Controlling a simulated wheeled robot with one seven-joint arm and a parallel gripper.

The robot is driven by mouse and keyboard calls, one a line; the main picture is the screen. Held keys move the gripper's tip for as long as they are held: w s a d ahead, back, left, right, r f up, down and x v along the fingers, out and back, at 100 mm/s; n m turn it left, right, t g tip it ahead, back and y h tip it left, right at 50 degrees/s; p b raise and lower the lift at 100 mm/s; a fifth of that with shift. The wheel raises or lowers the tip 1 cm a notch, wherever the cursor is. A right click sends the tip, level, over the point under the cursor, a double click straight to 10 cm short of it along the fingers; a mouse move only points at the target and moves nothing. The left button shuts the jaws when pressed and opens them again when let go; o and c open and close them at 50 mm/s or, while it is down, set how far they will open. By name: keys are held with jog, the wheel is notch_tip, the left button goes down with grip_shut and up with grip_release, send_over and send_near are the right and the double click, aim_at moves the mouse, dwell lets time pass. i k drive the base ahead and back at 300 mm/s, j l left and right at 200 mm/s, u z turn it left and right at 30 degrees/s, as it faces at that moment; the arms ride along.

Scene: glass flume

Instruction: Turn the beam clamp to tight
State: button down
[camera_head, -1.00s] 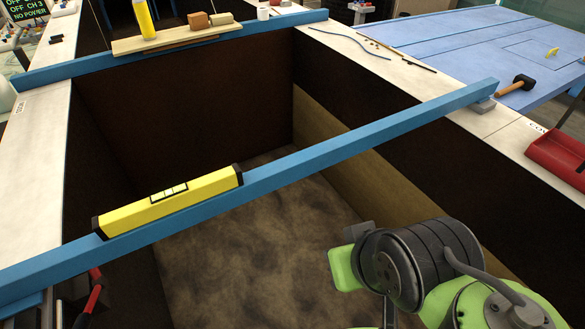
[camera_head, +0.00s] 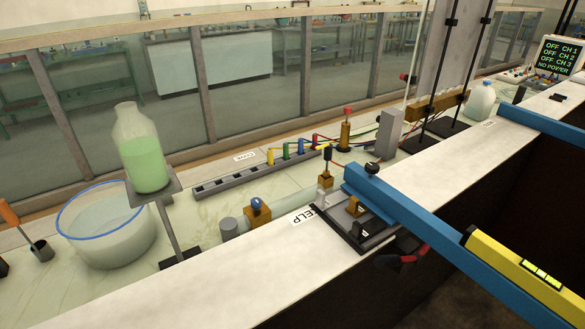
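The blue beam (camera_head: 415,212) crosses from the wall top towards the lower right. Its near-left end rests at a dark clamp-like base (camera_head: 340,228) on the white wall top, with grey and brass-coloured blocks. A small black knob (camera_head: 371,168) stands at this beam end. A red-and-black handle-like part (camera_head: 405,257) shows below the beam on the dark inner side of the wall. I cannot tell which part is the clamp's turning handle or how it is set. My gripper is not in view.
A yellow spirit level (camera_head: 520,268) lies on the beam. Behind the wall are a bottle of green liquid on a stand (camera_head: 144,160), a blue-rimmed bowl (camera_head: 105,235), a grey strip with coloured plugs (camera_head: 255,176), a brass valve (camera_head: 257,210) and a white jug (camera_head: 480,103). The near-left wall top is clear.

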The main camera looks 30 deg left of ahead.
aim_at(371, 167)
jog(key=u, duration=1)
